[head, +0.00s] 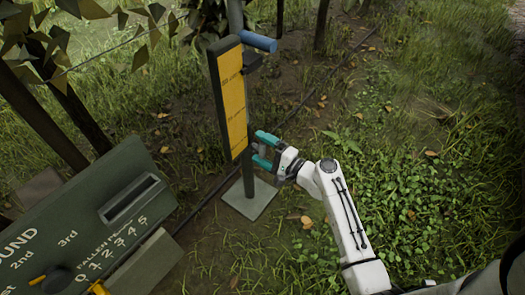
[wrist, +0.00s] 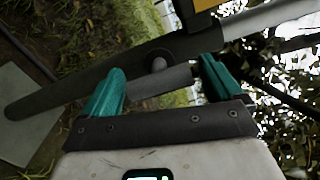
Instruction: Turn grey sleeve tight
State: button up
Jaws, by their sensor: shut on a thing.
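My gripper (head: 260,150) is at the lower part of an upright post, below its yellow board (head: 232,98). In the wrist view, the teal fingers of my gripper (wrist: 161,72) are shut on the two ends of a short grey cylinder (wrist: 160,86), which looks like the grey sleeve. It lies crosswise between the fingers, in front of the post. A small round knob (wrist: 158,65) shows just beyond it, next to a dark collar on the post (wrist: 75,88). In the head view the sleeve is too small to make out. How tight it is cannot be seen.
The post stands on a square grey base plate (head: 249,198). A blue grip (head: 258,41) sticks out near its top. A green lettered panel (head: 85,225) with a slot stands at the lower left. A dark line (head: 315,88) runs over the ground. Grass lies open at right.

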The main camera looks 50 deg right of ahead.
jog(key=shift+a+f, duration=0.1)
jog(key=shift+f, duration=0.05)
jog(key=o, duration=0.7)
jog(key=shift+s, duration=0.1)
jog(key=s+p, duration=0.3)
jog(key=s, duration=0.7)
jog(key=shift+s, duration=0.35)
jog(key=shift+d, duration=0.2)
